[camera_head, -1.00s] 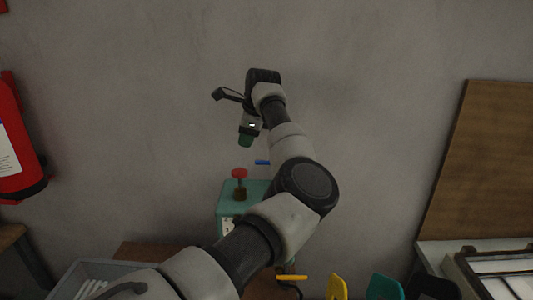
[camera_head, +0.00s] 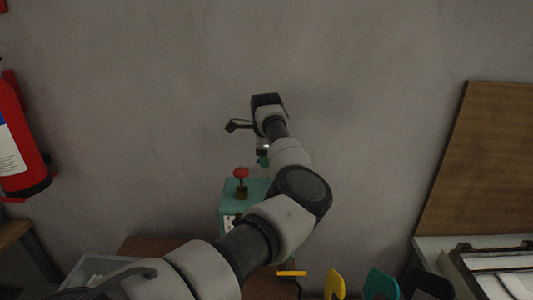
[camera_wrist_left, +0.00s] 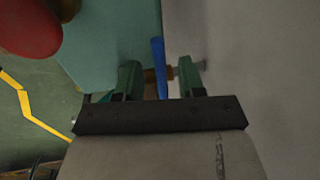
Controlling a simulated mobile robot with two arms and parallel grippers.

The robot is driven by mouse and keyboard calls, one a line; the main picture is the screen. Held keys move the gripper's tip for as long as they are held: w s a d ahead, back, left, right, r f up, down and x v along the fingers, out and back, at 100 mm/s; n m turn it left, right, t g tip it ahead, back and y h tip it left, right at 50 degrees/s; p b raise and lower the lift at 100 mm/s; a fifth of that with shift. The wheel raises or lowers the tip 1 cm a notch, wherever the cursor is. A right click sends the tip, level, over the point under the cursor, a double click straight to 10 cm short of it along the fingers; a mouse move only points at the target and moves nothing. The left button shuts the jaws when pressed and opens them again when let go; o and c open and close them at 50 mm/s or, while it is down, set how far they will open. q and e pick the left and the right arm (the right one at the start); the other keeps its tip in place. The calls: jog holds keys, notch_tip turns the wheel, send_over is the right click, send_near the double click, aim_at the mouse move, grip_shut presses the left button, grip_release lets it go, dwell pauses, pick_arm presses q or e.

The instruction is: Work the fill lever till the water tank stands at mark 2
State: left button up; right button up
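A teal machine box (camera_head: 229,194) stands against the wall, with a red mushroom knob (camera_head: 241,172) on top. The box also shows in the left wrist view (camera_wrist_left: 110,35). A blue lever (camera_wrist_left: 158,62) sticks out at the box's edge; in the head view my gripper and arm mostly hide it. My left gripper (camera_wrist_left: 159,76) is open, with one green fingertip on each side of the lever; I cannot tell whether either touches it. In the head view the left gripper (camera_head: 262,156) is small and partly hidden. No tank level or mark is readable. My right gripper is not in view.
A yellow handle (camera_head: 291,273) is low in front of the box. Yellow (camera_head: 335,285) and teal (camera_head: 381,284) flat shapes stand to its right. A grey bin (camera_head: 90,268) is at lower left, and a red fire extinguisher (camera_head: 18,150) hangs on the left wall.

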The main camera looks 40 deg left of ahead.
pick_arm(q)
jog(key=shift+f, duration=0.15)
grip_shut()
dwell(0.4)
jog(key=shift+s+d+f+n+b, duration=0.1)
jog(key=shift+d+f+n+b, duration=0.05)
jog(key=shift+n+b, duration=0.65)
jog(key=shift+s+d+n+b, duration=0.15)
jog(key=shift+d+n+b, duration=0.1)
jog(key=shift+n+b, duration=0.45)
jog(key=shift+s+d+n+g+y+b, duration=0.2)
jog(key=shift+d+n+g+y+b, duration=0.15)
jog(key=shift+n+b, duration=0.5)
jog(key=shift+s+d+r+n+b, duration=0.1)
jog(key=shift+d+n+b, duration=0.1)
jog(key=shift+n, duration=0.4)
jog(key=shift+d+r+n+b, duration=0.1)
jog(key=shift+d+n, duration=0.1)
jog(key=shift+n, duration=0.35)
jog(key=shift+g, duration=0.25)
